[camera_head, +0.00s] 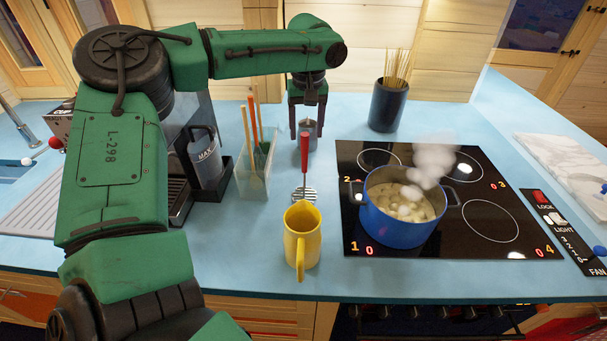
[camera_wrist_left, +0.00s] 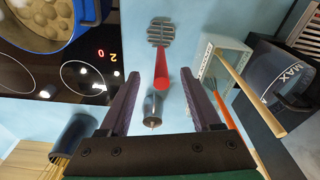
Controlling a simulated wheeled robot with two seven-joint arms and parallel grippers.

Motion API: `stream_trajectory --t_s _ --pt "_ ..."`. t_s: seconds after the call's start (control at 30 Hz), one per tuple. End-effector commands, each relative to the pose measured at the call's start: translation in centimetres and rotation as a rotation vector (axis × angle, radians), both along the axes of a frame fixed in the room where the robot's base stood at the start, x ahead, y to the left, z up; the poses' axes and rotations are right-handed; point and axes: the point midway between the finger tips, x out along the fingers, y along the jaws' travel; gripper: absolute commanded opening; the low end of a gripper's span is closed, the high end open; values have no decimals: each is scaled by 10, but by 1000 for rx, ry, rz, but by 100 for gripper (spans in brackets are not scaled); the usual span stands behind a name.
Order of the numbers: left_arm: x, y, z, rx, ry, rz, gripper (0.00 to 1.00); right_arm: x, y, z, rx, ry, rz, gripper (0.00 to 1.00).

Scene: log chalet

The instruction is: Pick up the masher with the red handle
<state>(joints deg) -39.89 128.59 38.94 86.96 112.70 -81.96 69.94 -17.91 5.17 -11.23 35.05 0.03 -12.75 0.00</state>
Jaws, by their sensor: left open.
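The masher has a red handle (camera_head: 304,152) and a slotted metal head (camera_head: 312,193). It stands on the blue counter behind the yellow jug, handle up. In the left wrist view the red handle (camera_wrist_left: 162,74) points toward the camera, ahead of my fingertips, with the metal head (camera_wrist_left: 160,33) beyond. My left gripper (camera_head: 307,132) points down behind the masher. Its jaws (camera_wrist_left: 168,86) are open and hold nothing; the handle shows between the finger lines. A small grey metal container (camera_wrist_left: 153,109) also shows between the fingers, beyond them. My right gripper is not in view.
The yellow jug (camera_head: 301,246) stands close in front of the masher. A clear holder (camera_head: 253,183) with utensils is to its left. A steaming blue pot (camera_head: 395,232) sits on the black hob (camera_head: 480,245) to the right. A dark container (camera_head: 387,106) of sticks stands behind.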

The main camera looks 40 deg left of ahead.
Motion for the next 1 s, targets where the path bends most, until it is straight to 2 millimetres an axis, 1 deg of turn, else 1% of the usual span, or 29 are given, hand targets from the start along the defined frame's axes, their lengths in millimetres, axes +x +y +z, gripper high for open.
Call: stream_trajectory --t_s 0.03,0.07,0.17,0.27,0.33,0.37,0.4,0.43,0.53,0.7,0.77,0.8,0.87,0.9,1.0 --pt "0 1 -10 0 6 -1 64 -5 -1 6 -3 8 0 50" --pt "1 2 -15 0 5 0 64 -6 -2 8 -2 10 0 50" --pt "2 4 -29 1 3 0 64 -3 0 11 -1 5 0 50" --pt "3 8 -41 0 5 0 64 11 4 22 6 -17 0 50" --pt "4 13 -52 2 8 1 64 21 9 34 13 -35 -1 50" --pt "4 15 -58 1 7 1 64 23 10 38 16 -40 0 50" --pt "5 15 -68 3 6 0 64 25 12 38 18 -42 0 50" --pt "6 16 -73 3 6 -1 64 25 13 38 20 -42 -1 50" --pt "7 16 -82 2 2 -2 64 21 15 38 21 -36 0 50" --pt "7 16 -83 2 1 -2 64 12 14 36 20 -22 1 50" --pt "7 16 -83 2 1 -2 42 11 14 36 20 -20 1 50" --pt "7 16 -83 2 1 -2 26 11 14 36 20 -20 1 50" --pt "7 16 -83 2 1 -2 3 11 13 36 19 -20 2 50" --pt "7 16 -83 2 1 -2 0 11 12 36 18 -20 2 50" --pt "7 16 -82 2 0 -2 0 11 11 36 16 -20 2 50"
